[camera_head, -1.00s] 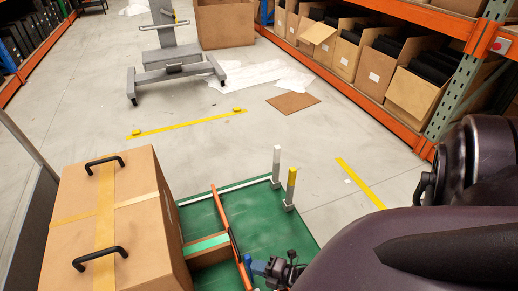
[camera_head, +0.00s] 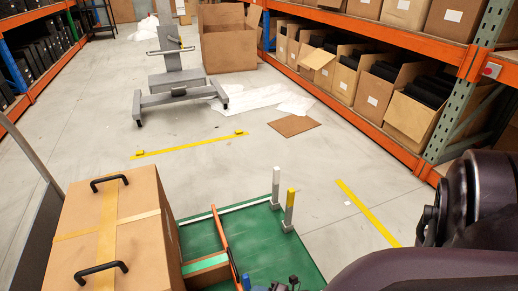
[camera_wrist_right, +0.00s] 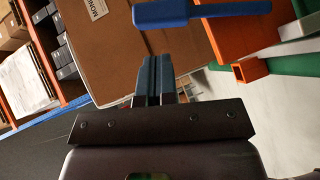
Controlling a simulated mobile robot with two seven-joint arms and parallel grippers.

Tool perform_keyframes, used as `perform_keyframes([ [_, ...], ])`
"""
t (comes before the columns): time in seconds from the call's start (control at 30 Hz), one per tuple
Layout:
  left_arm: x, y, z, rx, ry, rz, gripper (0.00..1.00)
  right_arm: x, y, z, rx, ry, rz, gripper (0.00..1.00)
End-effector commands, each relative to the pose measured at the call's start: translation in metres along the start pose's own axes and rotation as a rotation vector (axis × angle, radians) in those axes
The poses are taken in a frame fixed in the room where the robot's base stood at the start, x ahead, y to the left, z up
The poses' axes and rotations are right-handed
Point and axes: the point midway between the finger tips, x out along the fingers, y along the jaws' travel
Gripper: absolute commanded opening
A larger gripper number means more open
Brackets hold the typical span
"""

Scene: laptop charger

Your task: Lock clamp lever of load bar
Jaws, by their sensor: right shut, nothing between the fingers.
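The orange load bar (camera_head: 222,236) lies across the green platform (camera_head: 262,233), beside the cardboard box (camera_head: 112,237). Its blue clamp lever (camera_head: 246,283) shows at the bottom edge of the head view. In the right wrist view the blue lever (camera_wrist_right: 200,13) lies crosswise above the fingertips, near the orange bar (camera_wrist_right: 222,38). My right gripper (camera_wrist_right: 154,62) is shut and empty, with a small gap in the picture between its tips and the lever. In the head view it is mostly cut off at the bottom. My left gripper is not in view.
A grey and a yellow-topped post (camera_head: 289,208) stand at the platform's edge. The box has two black handles. Shelving with cartons (camera_head: 420,105) runs along the right. A grey wheeled stand (camera_head: 178,100) is farther back. The floor between is mostly clear.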

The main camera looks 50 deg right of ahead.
Motion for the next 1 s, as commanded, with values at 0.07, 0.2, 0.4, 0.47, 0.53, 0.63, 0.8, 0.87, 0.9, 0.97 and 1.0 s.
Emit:
perform_keyframes([
  [0.07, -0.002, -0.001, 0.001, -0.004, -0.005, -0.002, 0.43, -0.001, 0.004, -0.001, 0.000, 0.000, 0.001, 0.00],
  [0.2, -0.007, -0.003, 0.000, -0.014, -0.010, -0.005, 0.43, -0.029, 0.007, 0.000, 0.000, 0.000, 0.002, 0.00],
  [0.4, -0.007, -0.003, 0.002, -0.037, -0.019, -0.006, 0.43, -0.068, 0.007, -0.001, 0.000, 0.000, 0.000, 0.00],
  [0.47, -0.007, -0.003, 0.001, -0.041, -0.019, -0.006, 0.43, -0.077, 0.008, -0.001, 0.001, 0.000, 0.000, 0.00],
  [0.53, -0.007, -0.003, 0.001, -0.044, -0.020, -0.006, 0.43, -0.086, 0.008, -0.001, 0.002, 0.001, 0.001, 0.00],
  [0.63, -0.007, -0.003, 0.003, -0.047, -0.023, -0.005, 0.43, -0.095, 0.007, -0.001, 0.001, 0.001, -0.001, 0.00],
  [0.8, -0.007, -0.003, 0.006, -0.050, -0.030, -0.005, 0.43, -0.102, 0.007, -0.001, 0.002, 0.001, -0.002, 0.00],
  [0.87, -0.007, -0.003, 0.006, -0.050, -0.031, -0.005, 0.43, -0.103, 0.007, -0.001, 0.002, 0.001, -0.003, 0.00],
  [0.9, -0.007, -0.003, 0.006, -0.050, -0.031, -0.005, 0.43, -0.103, 0.006, -0.001, 0.002, 0.001, -0.003, 0.00],
  [0.97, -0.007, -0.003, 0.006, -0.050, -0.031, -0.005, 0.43, -0.103, 0.006, -0.001, 0.002, 0.001, -0.003, 0.00],
  [1.0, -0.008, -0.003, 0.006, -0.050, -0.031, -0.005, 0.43, -0.103, 0.006, -0.001, 0.002, 0.001, -0.003, 0.00],
])
